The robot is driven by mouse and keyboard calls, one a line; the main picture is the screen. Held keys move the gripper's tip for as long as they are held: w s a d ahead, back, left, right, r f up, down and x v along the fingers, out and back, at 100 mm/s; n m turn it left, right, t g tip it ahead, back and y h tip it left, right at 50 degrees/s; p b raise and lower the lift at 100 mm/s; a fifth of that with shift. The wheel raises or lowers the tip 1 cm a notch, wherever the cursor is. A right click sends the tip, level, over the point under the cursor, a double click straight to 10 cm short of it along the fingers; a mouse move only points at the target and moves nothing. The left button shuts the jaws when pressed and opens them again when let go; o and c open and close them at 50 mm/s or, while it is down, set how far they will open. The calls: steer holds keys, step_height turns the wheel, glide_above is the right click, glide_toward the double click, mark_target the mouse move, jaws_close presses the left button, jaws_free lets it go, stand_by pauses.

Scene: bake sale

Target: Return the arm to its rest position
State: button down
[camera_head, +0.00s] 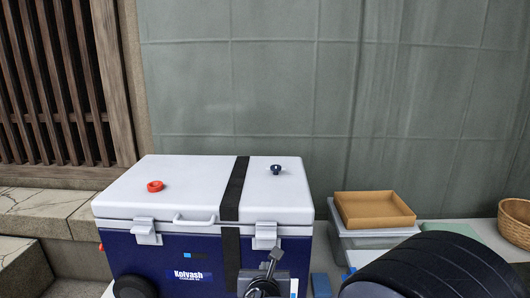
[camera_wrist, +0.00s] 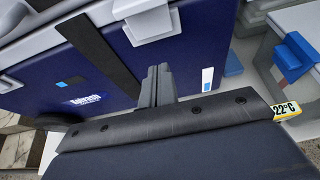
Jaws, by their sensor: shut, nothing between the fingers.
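My gripper (camera_wrist: 157,72) shows in the wrist view with its two grey fingers together and nothing between them. It points at the blue front of a cooler (camera_wrist: 120,85), close to the black strap. I cannot tell whether the fingertips touch the cooler. In the head view the cooler (camera_head: 180,262) stands upright with its white lid (camera_head: 190,180) shut and a black strap (camera_head: 234,190) over it.
To the right are a cardboard tray (camera_head: 374,210) on a clear bin (camera_head: 362,240) and a wicker basket (camera_head: 515,222).

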steer(key=f+t+b, duration=0.1)
steer(key=b, duration=0.3)
steer(key=f+t+b, duration=0.1)
steer(key=t+b, duration=0.1)
steer(key=b, duration=0.2)
steer(key=f+t+b, duration=0.1)
steer(key=f+b, duration=0.1)
steer(key=b, duration=0.3)
steer(key=shift+w, duration=0.3)
steer(key=shift+r+t, duration=0.15)
steer(key=shift+t, duration=0.25)
steer(key=shift+d, duration=0.1)
